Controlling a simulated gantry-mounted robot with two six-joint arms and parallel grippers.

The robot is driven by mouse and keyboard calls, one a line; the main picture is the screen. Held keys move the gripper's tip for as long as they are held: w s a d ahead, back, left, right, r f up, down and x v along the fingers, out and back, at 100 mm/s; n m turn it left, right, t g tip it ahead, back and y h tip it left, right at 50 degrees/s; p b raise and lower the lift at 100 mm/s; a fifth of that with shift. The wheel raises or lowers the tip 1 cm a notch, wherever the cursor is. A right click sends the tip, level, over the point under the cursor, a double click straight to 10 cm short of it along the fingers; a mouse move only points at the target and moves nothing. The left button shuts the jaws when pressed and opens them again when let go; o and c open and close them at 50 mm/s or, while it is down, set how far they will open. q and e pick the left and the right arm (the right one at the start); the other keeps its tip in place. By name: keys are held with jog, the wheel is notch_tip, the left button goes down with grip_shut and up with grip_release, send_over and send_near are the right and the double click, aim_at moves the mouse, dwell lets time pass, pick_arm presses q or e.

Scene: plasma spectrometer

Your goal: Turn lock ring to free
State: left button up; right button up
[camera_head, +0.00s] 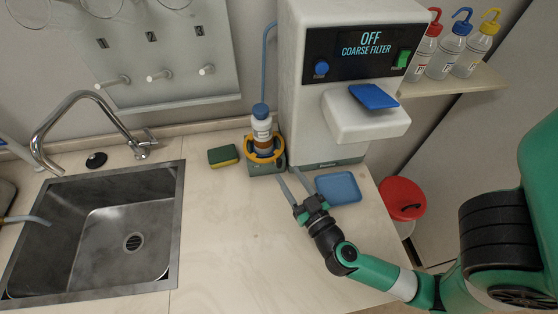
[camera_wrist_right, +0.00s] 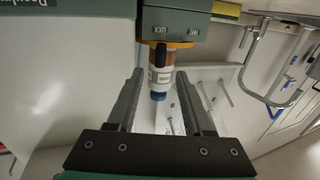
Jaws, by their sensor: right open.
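A brown bottle (camera_head: 262,128) with a white label and blue cap stands upright in a green holder (camera_head: 257,170). The orange-yellow lock ring (camera_head: 264,154) sits around the bottle's foot on the holder. In the right wrist view, the bottle (camera_wrist_right: 159,75) hangs upside down in the picture, with the ring (camera_wrist_right: 150,42) at the green holder (camera_wrist_right: 205,12). LOCK and FREE markings show on the holder's face; a dark part lies by the ring. My right gripper (camera_head: 286,174) is open and empty, in front of the holder, its fingers pointing toward it. My left gripper is not seen.
The white spectrometer (camera_head: 308,110) stands right behind the holder. A sink (camera_head: 130,235) is further left. The counter front is clear.

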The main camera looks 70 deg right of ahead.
aim_at(281, 163)
jog(key=x, duration=0.6)
jog(key=shift+w+d, duration=0.25)
jog(key=shift+d, duration=0.05)
grip_shut()
dwell(1.0)
